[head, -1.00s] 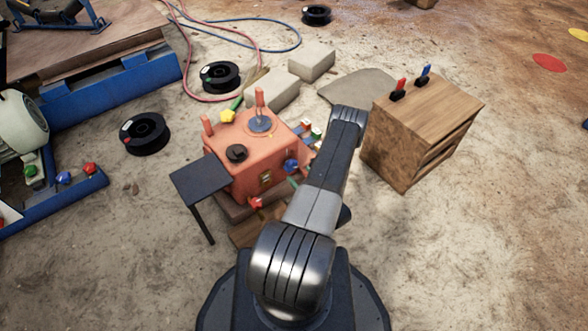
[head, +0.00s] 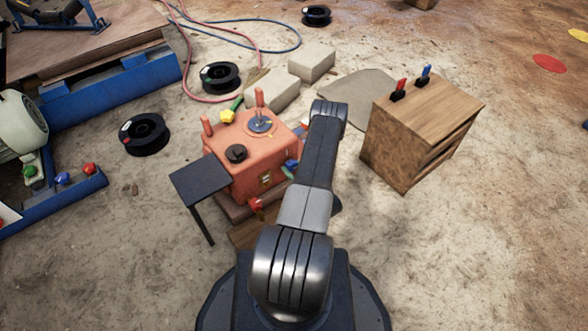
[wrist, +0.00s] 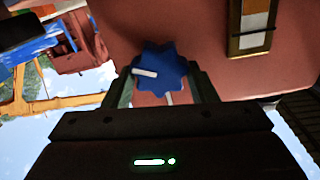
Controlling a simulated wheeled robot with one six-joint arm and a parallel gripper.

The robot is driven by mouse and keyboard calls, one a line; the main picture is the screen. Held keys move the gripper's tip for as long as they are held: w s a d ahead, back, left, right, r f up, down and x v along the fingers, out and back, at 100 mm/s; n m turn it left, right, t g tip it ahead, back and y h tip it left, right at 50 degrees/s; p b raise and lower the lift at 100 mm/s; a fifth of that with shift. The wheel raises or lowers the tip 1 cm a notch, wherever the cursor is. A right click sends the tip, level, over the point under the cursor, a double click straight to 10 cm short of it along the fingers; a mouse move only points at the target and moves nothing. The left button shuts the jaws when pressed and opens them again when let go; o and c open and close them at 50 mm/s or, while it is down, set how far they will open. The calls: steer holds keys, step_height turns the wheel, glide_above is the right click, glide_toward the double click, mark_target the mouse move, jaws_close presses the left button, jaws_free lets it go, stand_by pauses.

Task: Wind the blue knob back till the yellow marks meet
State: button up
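The blue knob (wrist: 163,68) is on the red machine's wall (wrist: 235,85); in the head view the knob (head: 291,166) is partly hidden beside my arm. It has a lobed rim. A pale bar on its face points left in the wrist view. A second pale mark (wrist: 169,98) is on the red wall just below the knob. The two marks are clearly apart, and both look whitish here. My gripper (wrist: 161,75) is open, with one finger on each side of the knob. I cannot tell whether the fingers touch it. In the head view my arm hides the gripper.
The red machine's top (head: 248,142) carries a black knob (head: 236,153), a round dial and upright posts. A yellow-framed plate (wrist: 252,25) is near my right finger. A black side table (head: 200,178) stands left; a wooden cabinet (head: 415,135) stands right. Cables and spools lie behind.

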steer(key=shift+n, duration=0.3)
steer(key=n+b, duration=0.1)
steer(key=n, duration=0.5)
steer(key=shift+a+f+b, duration=0.1)
steer(key=shift+b, duration=0.3)
steer(key=n+b, duration=0.1)
steer(key=n, duration=0.6)
steer(key=shift+s+n, duration=0.15)
steer(key=shift+n, duration=0.15)
steer(key=n+b, duration=0.1)
steer(key=n, duration=0.3)
steer(key=shift+a+f, duration=0.1)
steer(key=shift+f, duration=0.05)
steer(key=n, duration=0.4)
steer(key=shift+n, duration=0.3)
steer(key=shift+b, duration=0.3)
steer(key=o, duration=1)
steer(key=shift+f, duration=0.1)
